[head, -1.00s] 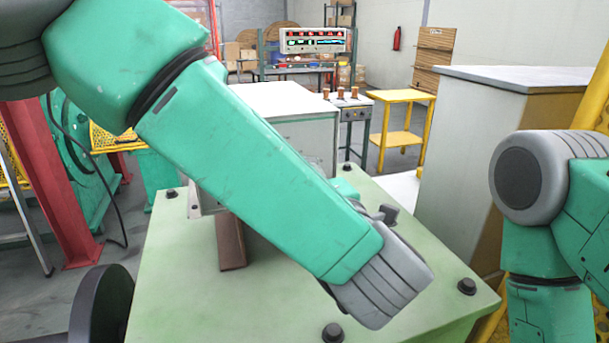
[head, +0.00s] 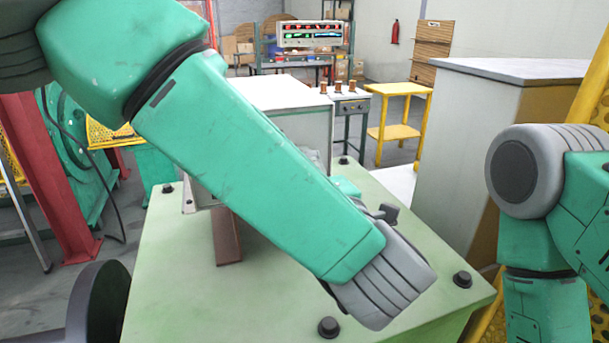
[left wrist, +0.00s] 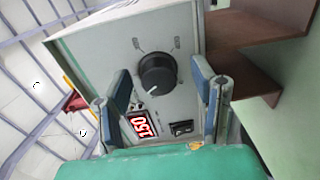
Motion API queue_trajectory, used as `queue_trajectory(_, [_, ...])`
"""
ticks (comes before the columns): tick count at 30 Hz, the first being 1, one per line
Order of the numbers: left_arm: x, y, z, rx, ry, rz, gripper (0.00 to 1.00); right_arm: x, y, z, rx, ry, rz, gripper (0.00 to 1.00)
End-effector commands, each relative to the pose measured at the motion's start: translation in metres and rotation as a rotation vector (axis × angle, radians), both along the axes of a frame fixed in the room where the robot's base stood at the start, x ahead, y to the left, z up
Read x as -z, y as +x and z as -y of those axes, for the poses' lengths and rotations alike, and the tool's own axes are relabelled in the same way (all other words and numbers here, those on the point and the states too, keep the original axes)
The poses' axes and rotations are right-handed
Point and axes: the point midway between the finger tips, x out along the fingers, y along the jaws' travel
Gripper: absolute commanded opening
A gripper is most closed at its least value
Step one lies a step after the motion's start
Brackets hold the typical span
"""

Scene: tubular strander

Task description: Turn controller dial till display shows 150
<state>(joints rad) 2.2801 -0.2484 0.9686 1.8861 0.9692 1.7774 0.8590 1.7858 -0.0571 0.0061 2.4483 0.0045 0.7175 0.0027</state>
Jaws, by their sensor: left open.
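The controller is a pale grey box (head: 285,95) on the green table (head: 175,270); its front is hidden from the head view. In the left wrist view, its front panel (left wrist: 185,40) carries a round black dial (left wrist: 157,74) with a white pointer mark. Below the dial is a red lit display (left wrist: 143,124), tilted in the picture, which appears to read 150. A black switch (left wrist: 181,128) sits beside it. My left gripper (left wrist: 161,72) is open, its blue-padded fingers on either side of the dial with visible gaps. My right gripper is out of view.
A brown bracket (head: 227,238) lies against the box on the table, and black bolts (head: 329,327) stick up at the table's corners. A large grey cabinet (head: 470,150) stands at the right. A yellow stand (head: 398,90) is behind.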

Motion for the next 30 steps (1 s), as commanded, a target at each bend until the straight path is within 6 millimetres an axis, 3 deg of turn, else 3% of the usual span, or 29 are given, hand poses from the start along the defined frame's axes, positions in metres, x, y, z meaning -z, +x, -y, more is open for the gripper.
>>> queue_trajectory(12, [0.000, -0.057, 0.023, 0.003, 0.004, -0.006, 0.52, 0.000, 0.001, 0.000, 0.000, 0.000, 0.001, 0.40])
queue_trajectory(30, [0.000, -0.063, 0.025, 0.002, 0.004, -0.004, 0.52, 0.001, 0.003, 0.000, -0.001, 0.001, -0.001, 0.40])
